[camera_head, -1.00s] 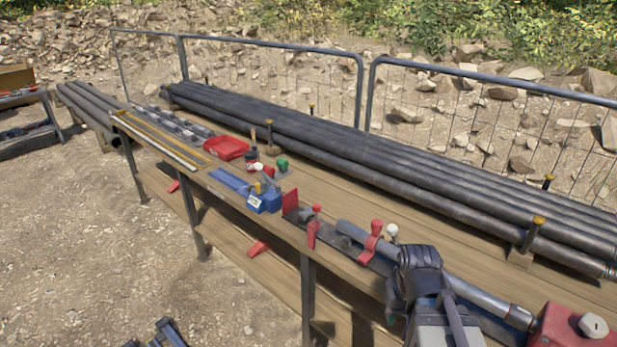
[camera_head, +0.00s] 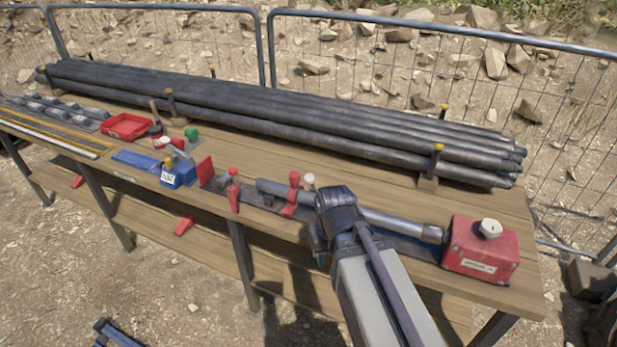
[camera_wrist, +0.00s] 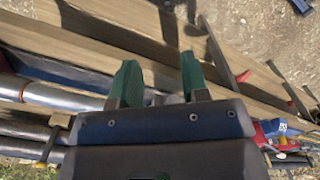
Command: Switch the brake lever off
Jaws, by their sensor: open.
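My gripper shows in the wrist view as two green fingers (camera_wrist: 158,78), spread apart with nothing between them. In the head view my arm crosses the front of the bench and hides the fingertips. I cannot tell for certain which part is the brake lever. A red upright lever (camera_head: 233,190) stands on the bench rail left of my arm. A second red lever (camera_head: 293,192) stands nearer, beside a white knob (camera_head: 308,180).
A long grey pipe (camera_head: 395,220) lies along the bench (camera_head: 370,188), partly behind my arm. Stacked dark pipes (camera_head: 270,118) lie behind it. A blue block (camera_head: 178,173), red plate (camera_head: 206,170) and red tray (camera_head: 126,127) are to the left. A mesh fence (camera_head: 420,75) stands behind.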

